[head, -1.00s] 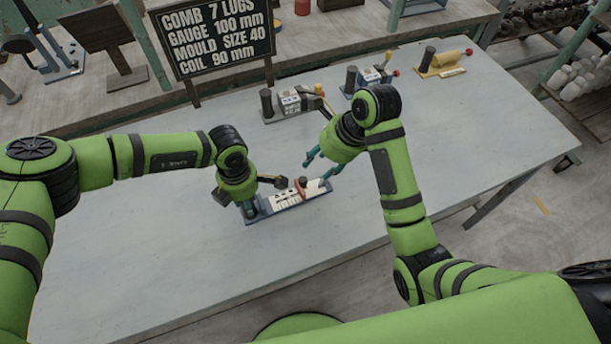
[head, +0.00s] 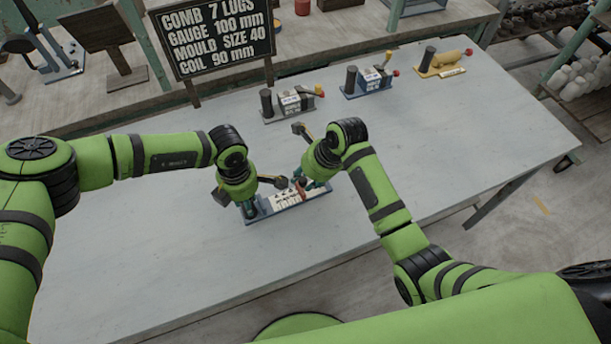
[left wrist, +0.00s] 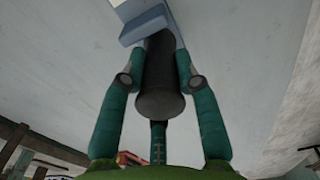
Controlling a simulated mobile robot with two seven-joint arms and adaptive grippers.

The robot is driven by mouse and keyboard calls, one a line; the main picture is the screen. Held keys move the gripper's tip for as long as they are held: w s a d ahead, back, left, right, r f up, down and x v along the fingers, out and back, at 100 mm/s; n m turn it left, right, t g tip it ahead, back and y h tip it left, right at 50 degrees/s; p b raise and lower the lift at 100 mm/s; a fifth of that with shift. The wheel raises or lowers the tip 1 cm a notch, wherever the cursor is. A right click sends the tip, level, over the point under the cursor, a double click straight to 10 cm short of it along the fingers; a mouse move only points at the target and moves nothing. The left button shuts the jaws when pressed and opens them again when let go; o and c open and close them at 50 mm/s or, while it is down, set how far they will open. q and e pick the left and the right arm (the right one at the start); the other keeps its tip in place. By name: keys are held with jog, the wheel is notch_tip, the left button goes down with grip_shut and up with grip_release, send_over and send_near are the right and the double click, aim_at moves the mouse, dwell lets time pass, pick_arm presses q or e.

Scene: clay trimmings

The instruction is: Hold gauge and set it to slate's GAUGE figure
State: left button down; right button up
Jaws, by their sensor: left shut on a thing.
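The slate (head: 217,40) reads COMB 7 LUGS, GAUGE 100 mm, MOULD SIZE 40, COIL 90 mm. The gauge (head: 287,200) lies on the grey table, a blue base with a white marked scale and a red slider (head: 299,186). My left gripper (head: 249,208) is at its left end. My right gripper (head: 308,187) is low at the red slider near the gauge's right end. Whether its fingers touch the slider is too small to tell. The scale's figures are unreadable.
Three similar devices with black handles stand along the table's back: a grey one (head: 292,104), a blue one (head: 370,82) and a yellow one (head: 443,65). The table (head: 430,150) is clear around the gauge. A shelf with white pieces (head: 571,82) stands at the right.

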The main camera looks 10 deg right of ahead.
grip_shut()
jog(key=shift+w+d, duration=0.1)
jog(key=shift+d, duration=0.1)
jog(key=o, duration=0.7)
grip_release()
jog(key=shift+c, duration=0.2)
jog(key=v, duration=1.2)
jog(key=shift+a+r, duration=0.1)
pick_arm(q)
jog(key=c, duration=0.8)
grip_release()
jog(key=shift+c, duration=0.2)
